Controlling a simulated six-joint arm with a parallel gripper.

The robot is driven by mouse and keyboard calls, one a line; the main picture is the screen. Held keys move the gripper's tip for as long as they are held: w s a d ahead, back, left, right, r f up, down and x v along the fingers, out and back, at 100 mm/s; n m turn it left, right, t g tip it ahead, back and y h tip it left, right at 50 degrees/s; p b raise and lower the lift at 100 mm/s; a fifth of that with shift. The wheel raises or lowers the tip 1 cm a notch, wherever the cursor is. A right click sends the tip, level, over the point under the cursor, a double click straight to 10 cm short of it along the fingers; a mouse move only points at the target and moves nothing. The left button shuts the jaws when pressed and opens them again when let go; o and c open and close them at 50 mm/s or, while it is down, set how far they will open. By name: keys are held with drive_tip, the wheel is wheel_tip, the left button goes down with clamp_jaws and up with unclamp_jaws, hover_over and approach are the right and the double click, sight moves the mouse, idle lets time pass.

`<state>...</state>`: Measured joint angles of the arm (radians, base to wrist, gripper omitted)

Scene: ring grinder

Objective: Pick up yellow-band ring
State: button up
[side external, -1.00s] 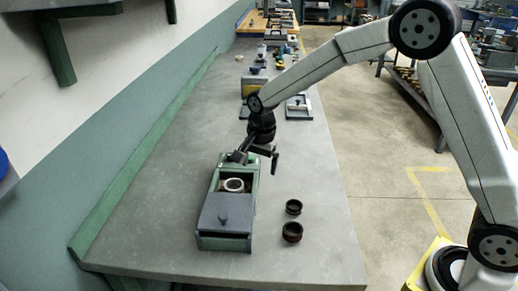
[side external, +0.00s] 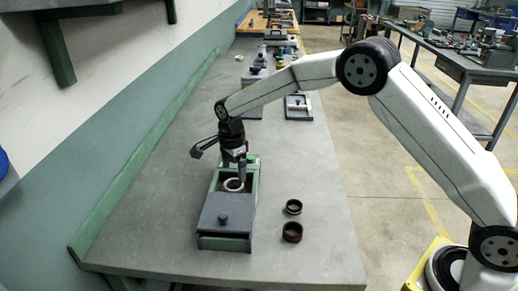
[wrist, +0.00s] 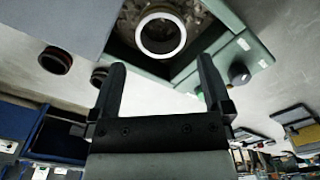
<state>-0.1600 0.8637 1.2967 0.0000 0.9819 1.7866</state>
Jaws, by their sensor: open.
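A pale, metallic ring (side external: 233,191) sits inside the open part of the green grinder box (side external: 257,185). It also shows in the wrist view (wrist: 161,53), lying among brownish bits in the box. No yellow band can be made out on it. My gripper (side external: 240,181) points down over the open part of the box, close to the ring. In the wrist view my gripper (wrist: 162,64) has its two fingers wide apart with nothing between them. The ring lies just beyond the fingertips.
Two dark rings (side external: 293,207) (side external: 292,232) stand on the bench (side external: 325,205) right of the box; the nearer has a reddish band. A grey lid with a knob (side external: 226,212) covers the box's near part. Other items stand farther back.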

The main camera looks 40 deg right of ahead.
sight(233, 184)
drive_tip(key=shift+w+a+f, duration=0.1)
drive_tip(key=shift+a+f, duration=0.05)
drive_tip(key=shift+f, duration=1.45)
drive_tip(key=shift+a+f, duration=0.1)
drive_tip(key=shift+f, duration=1.45)
drive_tip(key=c, duration=1.3)
drive_tip(key=shift+c, duration=0.2)
drive_tip(key=shift+r, duration=0.15)
